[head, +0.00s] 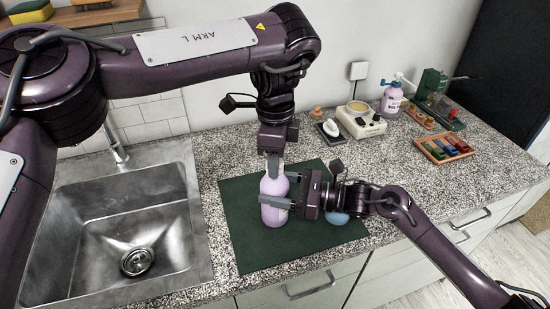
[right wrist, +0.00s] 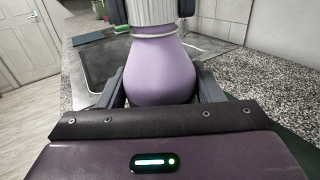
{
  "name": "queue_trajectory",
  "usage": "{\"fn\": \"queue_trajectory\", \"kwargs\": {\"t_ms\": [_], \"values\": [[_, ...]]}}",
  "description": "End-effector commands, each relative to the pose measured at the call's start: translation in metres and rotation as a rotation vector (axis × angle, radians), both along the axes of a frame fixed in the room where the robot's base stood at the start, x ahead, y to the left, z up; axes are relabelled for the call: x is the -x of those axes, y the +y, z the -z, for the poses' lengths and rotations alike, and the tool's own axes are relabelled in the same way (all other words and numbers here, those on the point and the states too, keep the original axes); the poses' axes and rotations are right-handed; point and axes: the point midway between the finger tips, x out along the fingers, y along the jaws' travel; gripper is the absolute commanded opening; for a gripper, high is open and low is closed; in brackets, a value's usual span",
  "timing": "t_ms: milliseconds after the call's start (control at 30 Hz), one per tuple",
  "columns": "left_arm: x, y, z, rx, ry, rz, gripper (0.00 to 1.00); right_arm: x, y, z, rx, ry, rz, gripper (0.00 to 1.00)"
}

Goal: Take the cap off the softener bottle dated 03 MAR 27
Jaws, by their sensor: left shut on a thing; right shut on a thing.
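A lilac bottle (head: 273,188) stands upright on the dark green mat (head: 240,240); no date is readable on it. In the right wrist view its rounded purple body (right wrist: 160,72) and white ribbed cap (right wrist: 153,12) fill the centre. My left gripper (head: 273,172) comes straight down from above and is shut on the cap, with its dark fingers on either side of it. My right gripper (head: 275,203) reaches in from the right and is shut on the bottle's body. The cap is mostly hidden in the head view.
A steel sink (head: 100,240) lies to the left. A light blue object (head: 336,217) is partly hidden behind my right gripper. At the back right stand a second lilac bottle (head: 391,99), a beige device (head: 361,121) and a wooden tray (head: 443,148) with coloured pieces.

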Motion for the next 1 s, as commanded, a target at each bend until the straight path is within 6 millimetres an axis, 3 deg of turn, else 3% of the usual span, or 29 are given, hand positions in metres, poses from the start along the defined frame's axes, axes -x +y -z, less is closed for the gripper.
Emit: {"fn": "queue_trajectory", "kwargs": {"t_ms": [400,533,667,1000], "values": [[-0.0019,0.0010,-0.0013,-0.002,-0.004,-0.918,0.05,0.0006,0.0004,-0.0007,-0.002,-0.002,-0.002,0.00],[-0.0020,0.0013,-0.0014,-0.003,-0.004,-1.146,0.05,0.0006,0.0004,-0.0007,-0.002,-0.002,-0.002,0.00],[-0.0021,0.0014,-0.0015,-0.004,-0.004,-1.275,0.05,0.0006,0.0004,-0.0007,-0.002,-0.002,-0.002,0.00],[-0.0022,0.0014,-0.0015,-0.004,-0.005,-1.274,0.05,0.0005,0.0003,-0.0007,-0.002,-0.002,-0.002,0.00]]}}
